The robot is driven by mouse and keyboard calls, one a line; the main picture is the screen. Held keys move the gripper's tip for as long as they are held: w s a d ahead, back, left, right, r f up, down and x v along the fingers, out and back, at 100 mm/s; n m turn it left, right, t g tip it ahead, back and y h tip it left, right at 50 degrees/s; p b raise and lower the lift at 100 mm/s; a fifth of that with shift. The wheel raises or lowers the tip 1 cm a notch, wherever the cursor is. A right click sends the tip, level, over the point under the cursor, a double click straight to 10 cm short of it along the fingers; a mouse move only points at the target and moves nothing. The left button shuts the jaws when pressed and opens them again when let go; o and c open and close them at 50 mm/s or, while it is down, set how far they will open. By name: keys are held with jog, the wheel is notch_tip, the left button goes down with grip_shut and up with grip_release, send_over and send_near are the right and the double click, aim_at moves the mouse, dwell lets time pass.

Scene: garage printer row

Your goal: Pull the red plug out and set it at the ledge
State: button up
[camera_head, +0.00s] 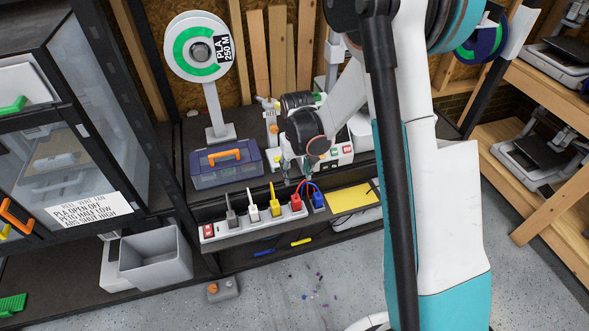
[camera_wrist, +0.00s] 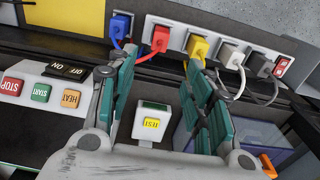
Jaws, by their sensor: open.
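The red plug (camera_head: 296,202) sits in the white power strip (camera_head: 245,230), between a yellow plug (camera_head: 274,207) and a blue plug (camera_head: 318,201). It also shows in the wrist view (camera_wrist: 160,39), with a red cord running down from it. My gripper (camera_head: 297,174) is open and empty, above and behind the strip in the head view. In the wrist view my gripper (camera_wrist: 160,73) has its teal fingers spread apart, with the red plug beyond the gap between them. No finger visibly touches the plug. I cannot tell which dark bench edge is the ledge.
White and grey plugs (camera_head: 231,219) fill the strip's left part, beside a red switch (camera_head: 208,231). A blue toolbox (camera_head: 226,167) stands behind. A yellow sheet (camera_head: 352,198) lies right of the strip. A button panel (camera_wrist: 45,91) and a TEST button (camera_wrist: 152,123) are close to my fingers.

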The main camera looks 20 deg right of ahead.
aim_at(296, 198)
notch_tip(296, 198, down, 16)
jog(key=b, duration=0.5)
jog(key=shift+w+r, duration=0.1)
jog(key=shift+r, duration=0.1)
grip_shut()
jog(key=shift+r, duration=0.25)
jog(key=shift+r+p, duration=1.2)
jog(key=shift+r, duration=0.9)
